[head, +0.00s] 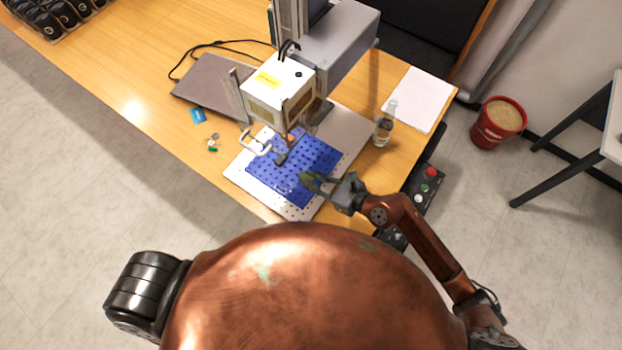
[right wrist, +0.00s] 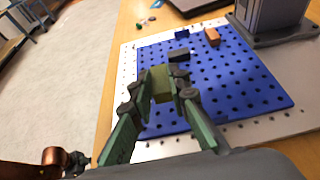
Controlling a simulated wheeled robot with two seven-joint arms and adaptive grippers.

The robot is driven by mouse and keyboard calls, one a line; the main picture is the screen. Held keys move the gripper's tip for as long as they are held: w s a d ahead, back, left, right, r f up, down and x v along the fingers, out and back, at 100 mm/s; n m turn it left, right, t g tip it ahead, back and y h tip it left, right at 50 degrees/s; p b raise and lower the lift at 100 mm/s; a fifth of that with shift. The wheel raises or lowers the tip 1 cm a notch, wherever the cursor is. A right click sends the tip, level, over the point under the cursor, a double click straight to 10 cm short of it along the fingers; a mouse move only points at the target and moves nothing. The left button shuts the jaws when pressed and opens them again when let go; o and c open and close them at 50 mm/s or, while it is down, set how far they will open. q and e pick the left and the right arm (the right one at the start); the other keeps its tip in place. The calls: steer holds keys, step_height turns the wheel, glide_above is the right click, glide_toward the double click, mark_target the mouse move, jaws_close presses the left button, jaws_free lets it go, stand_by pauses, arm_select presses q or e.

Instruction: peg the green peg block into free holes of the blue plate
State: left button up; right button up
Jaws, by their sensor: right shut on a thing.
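The blue plate (head: 320,158) with its grid of holes lies on a white perforated board on the table, and it fills much of the right wrist view (right wrist: 245,85). My right gripper (head: 308,181) is over the right front part of the plate. In the right wrist view my right gripper (right wrist: 164,90) is shut on the olive-green peg block (right wrist: 162,78), held between the fingertips. The block's pegs are hidden, and I cannot tell whether it touches the plate. A black block (right wrist: 179,55), a blue block (right wrist: 181,34) and an orange block (right wrist: 211,36) are farther back on the plate.
The white laser marker head (head: 280,95) hangs over the plate's back part. A glass bottle (head: 384,124) stands to the plate's right. A closed laptop (head: 208,84) and small items (head: 212,142) lie to the left. The plate's front left part is clear.

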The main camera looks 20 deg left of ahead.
steer(key=b, duration=0.4)
glide_above(311, 192)
steer(key=shift+s+f, duration=0.2)
steer(key=shift+f, duration=2.25)
steer(key=shift+f+b, duration=0.6)
steer(key=shift+f, duration=0.15)
steer(key=shift+f, duration=0.55)
steer(key=o, duration=0.9)
steer(key=shift+d, duration=0.1)
